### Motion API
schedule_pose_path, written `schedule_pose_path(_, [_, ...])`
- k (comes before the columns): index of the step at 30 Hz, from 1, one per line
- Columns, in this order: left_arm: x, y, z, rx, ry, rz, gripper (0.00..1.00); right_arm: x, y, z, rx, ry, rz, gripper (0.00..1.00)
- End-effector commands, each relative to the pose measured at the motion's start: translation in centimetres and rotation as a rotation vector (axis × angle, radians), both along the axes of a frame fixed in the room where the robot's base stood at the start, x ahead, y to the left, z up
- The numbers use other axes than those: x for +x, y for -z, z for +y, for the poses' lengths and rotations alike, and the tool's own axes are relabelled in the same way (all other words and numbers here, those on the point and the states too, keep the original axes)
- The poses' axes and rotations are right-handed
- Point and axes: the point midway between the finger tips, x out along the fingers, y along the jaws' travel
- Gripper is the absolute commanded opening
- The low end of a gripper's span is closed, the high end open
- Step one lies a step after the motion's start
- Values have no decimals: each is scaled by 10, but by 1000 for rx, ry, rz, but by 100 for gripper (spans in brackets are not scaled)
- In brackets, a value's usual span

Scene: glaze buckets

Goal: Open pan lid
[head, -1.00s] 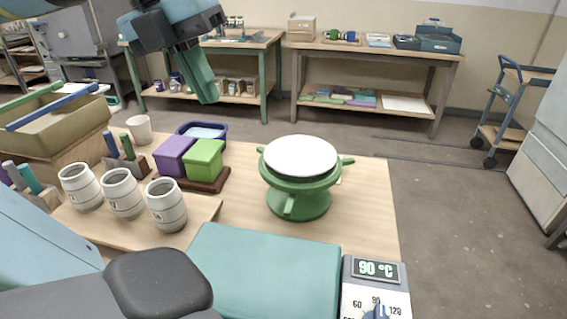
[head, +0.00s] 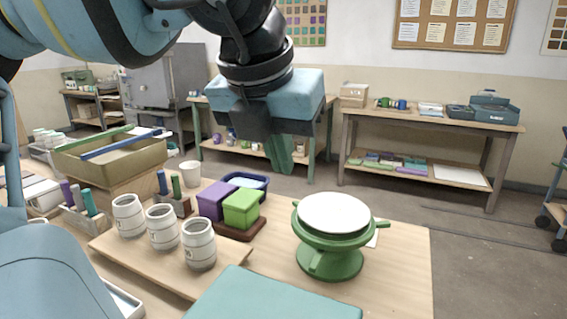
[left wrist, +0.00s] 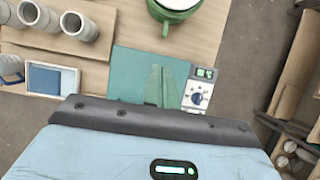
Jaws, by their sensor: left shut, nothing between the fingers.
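A flat teal panel (head: 270,297), which looks like the pan lid, lies level at the bottom edge of the head view, partly cut off. It also shows in the left wrist view (left wrist: 129,72), beside a grey control box (left wrist: 199,88) with a dial and green display. I cannot see inside or under it. My left gripper (head: 285,160) is shut and empty, raised high, and appears above the back of the bench in the head view. In the left wrist view its fingers (left wrist: 163,86) overlap the teal panel, apart from it in height. My right gripper is not in view.
Several pale cups (head: 163,227) stand on a board at left. Purple (head: 216,201) and green (head: 241,208) boxes sit behind. Wood between boxes and turntable is clear.

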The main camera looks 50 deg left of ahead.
Motion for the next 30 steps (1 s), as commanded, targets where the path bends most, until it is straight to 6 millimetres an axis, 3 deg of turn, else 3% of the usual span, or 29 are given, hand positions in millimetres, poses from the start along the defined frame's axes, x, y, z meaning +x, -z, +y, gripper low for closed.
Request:
schedule_pose_path(9, [20,50,11,-3,1,5,0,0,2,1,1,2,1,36])
schedule_pose_path(15, [28,69,16,-2,1,5,0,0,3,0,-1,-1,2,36])
schedule_pose_path(30, [31,75,17,-2,0,1,0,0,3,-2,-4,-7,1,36])
